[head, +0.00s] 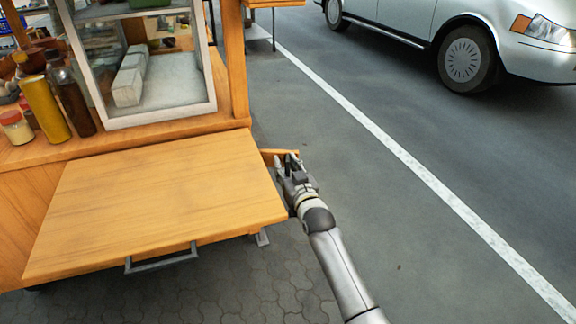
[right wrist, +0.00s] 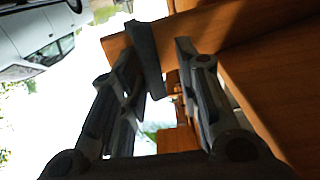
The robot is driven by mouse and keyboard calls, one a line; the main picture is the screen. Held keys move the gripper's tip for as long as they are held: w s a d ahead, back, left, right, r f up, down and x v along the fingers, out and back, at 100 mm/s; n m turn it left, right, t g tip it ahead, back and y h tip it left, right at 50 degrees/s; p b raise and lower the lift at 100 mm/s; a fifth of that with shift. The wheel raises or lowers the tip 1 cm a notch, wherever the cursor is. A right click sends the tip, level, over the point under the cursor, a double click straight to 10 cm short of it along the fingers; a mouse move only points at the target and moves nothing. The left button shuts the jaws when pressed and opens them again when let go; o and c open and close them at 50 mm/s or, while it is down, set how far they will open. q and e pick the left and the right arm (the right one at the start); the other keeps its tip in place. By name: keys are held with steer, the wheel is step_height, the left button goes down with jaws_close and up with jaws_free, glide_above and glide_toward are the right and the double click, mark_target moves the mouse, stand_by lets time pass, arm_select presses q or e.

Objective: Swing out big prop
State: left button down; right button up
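The big prop is a wooden bar (head: 284,153) that juts out to the right from under the fold-out wooden leaf of the cart. My right gripper (head: 289,160) is at the outer end of this bar, beside the leaf's right edge. Whether either finger touches the bar cannot be told. My left gripper is not in view.
The leaf (head: 160,200) is level, with a grey handle (head: 160,262) on its front edge. Bottles (head: 44,108) and a glass case (head: 150,115) stand on the cart. Open pavement lies to the right, with a white line and a parked car (head: 465,50).

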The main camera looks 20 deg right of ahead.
steer(key=shift+d+r, duration=0.15)
steer(key=s, duration=1.2)
steer(key=shift+d, duration=0.1)
